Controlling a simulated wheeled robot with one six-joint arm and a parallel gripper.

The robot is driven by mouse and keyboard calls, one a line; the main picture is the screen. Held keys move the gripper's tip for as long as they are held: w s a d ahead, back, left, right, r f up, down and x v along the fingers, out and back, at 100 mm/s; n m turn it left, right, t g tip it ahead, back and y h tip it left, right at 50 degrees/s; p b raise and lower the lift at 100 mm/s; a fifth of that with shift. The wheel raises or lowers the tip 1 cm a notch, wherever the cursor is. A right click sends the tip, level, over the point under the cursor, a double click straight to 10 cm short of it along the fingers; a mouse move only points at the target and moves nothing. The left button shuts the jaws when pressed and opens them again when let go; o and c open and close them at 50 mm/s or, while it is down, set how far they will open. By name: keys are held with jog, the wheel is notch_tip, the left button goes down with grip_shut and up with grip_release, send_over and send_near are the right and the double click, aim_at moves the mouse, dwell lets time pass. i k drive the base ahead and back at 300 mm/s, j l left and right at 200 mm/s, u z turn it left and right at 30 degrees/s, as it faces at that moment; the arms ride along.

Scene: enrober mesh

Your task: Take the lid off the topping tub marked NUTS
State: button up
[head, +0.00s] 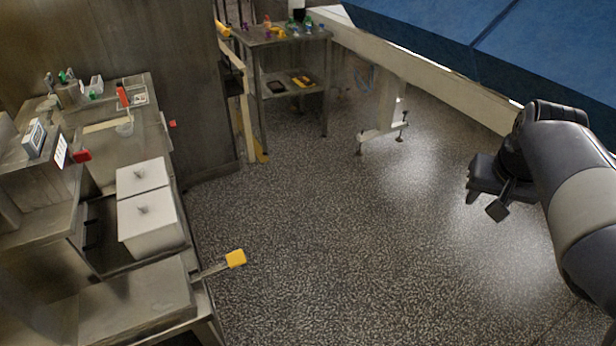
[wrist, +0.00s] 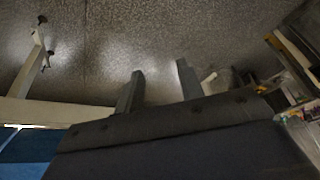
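Two white lidded tubs stand in a dark tray on the steel bench at the left in the head view: a rear tub (head: 142,176) and a front tub (head: 152,222). Each lid has a small knob on top. No NUTS mark can be read, so I cannot tell which tub bears it. My gripper (head: 488,190) is far to the right of the tubs, over open floor. In the wrist view its two fingers (wrist: 158,88) stand apart with nothing between them. The tubs cannot be made out in the wrist view.
A yellow-handled tool (head: 236,259) juts from the bench edge over the floor. A steel cart (head: 290,38) with small coloured items stands at the back. A blue-covered machine (head: 450,30) on a pale frame fills the upper right. The floor between is clear.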

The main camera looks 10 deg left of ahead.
aim_at(146, 213)
jog(key=i+u, duration=0.15)
jog(key=u, duration=0.3)
jog(key=i+u, duration=0.1)
jog(key=u, duration=0.35)
jog(key=i+l+u, duration=0.1)
jog(key=u, duration=0.4)
jog(key=i+l+u, duration=0.15)
jog(key=u, duration=0.3)
jog(key=i+l+u, duration=0.15)
jog(key=u, duration=0.25)
jog(key=i+l+u, duration=0.25)
jog(key=u, duration=0.2)
jog(key=i+l+u, duration=0.1)
jog(key=l+u, duration=0.3)
jog(key=j, duration=0.1)
